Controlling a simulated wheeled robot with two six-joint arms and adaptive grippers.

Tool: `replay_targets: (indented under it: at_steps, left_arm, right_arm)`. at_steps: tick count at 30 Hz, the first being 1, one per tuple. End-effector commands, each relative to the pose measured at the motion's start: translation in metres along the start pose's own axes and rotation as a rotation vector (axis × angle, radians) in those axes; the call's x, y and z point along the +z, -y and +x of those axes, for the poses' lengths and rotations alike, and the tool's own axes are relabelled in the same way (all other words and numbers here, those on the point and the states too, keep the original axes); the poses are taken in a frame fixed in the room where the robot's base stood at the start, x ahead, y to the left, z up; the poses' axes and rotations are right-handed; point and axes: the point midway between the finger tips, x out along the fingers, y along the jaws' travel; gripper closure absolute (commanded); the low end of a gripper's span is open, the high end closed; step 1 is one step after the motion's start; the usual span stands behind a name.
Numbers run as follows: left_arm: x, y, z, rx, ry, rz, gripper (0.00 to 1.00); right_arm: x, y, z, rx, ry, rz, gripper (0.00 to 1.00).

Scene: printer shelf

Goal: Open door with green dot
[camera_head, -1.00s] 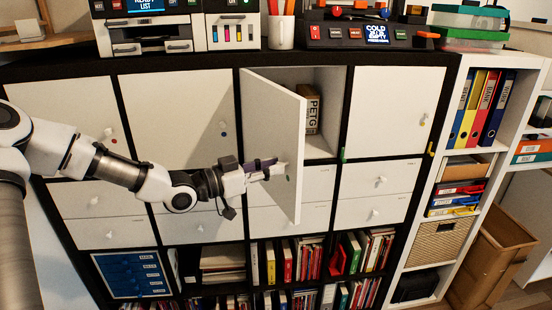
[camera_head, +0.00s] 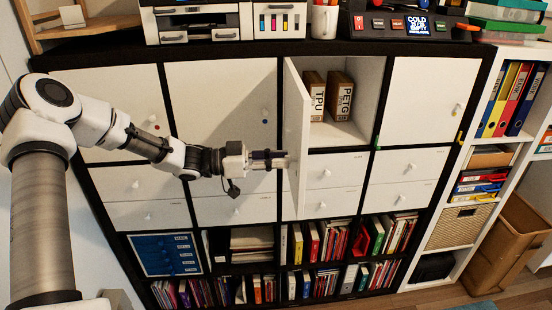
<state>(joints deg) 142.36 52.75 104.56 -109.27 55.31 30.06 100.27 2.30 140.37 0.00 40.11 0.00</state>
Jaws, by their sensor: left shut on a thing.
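The white door (camera_head: 297,130) of the third upper compartment stands swung wide open, seen nearly edge-on. My left gripper (camera_head: 282,160) is at the door's left face and is shut on its knob, which the fingers mostly hide. The green dot is not visible in this view. The opened compartment (camera_head: 345,133) shows two brown boxes inside, a TPU box (camera_head: 313,95) and a PETG box (camera_head: 340,96). My right gripper is not in view.
Closed doors stand left, one with a blue dot (camera_head: 264,122) and one with a red dot (camera_head: 157,127), and right (camera_head: 425,95). White drawers (camera_head: 330,170) lie below. Books fill the lower shelves. A printer (camera_head: 200,22) and a control panel (camera_head: 405,25) stand on top.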

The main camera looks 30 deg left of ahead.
Motion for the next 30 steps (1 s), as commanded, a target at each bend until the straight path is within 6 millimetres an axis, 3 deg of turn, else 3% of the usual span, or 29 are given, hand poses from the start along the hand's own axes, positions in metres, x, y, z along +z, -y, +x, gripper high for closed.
replay_targets:
  at_steps: [3, 4, 6, 17, 30]
  left_arm:
    - [0.0, 0.0, 0.0, 0.0, 0.002, 0.0, 1.0]
    - [0.0, 0.0, 0.0, 0.0, 0.002, 0.0, 0.76]
    - [0.0, 0.0, 0.0, 0.0, 0.001, 0.0, 0.54]
    - [-0.001, 0.0, -0.004, -0.001, -0.002, 0.0, 0.54]
    - [-0.002, 0.001, -0.067, -0.001, -0.007, 0.001, 0.54]
  right_arm:
    - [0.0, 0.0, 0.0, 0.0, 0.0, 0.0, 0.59]
    - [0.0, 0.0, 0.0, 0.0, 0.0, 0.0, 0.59]
    - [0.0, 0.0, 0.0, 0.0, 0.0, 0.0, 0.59]
    - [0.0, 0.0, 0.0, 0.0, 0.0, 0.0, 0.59]
    - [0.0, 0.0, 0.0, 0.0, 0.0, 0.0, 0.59]
